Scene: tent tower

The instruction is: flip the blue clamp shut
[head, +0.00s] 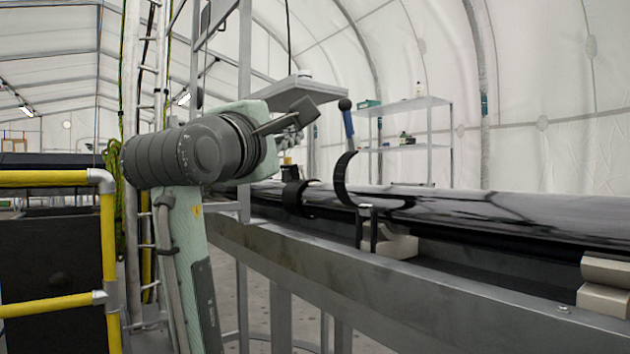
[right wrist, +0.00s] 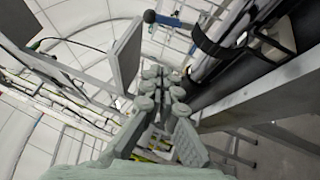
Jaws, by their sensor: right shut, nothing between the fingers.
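The blue clamp (head: 349,128) stands open on the rail beside the long black tube. Its blue handle points up with a dark ball on the end, and its curved black band (head: 342,180) rises clear of the tube. In the right wrist view the blue handle (right wrist: 172,20) and its ball lie at the top, with the black band to the right. My right gripper (head: 296,118) is left of the handle, apart from it. In the right wrist view its fingers (right wrist: 165,84) are together and empty. My left gripper is out of view.
The glossy black tube (head: 480,210) lies along a grey metal rail (head: 330,255). Another black band (head: 295,196) wraps the tube farther left. Pale support blocks (head: 605,285) sit on the rail. A shelf (head: 405,102) stands behind, and yellow railings (head: 108,250) are at left.

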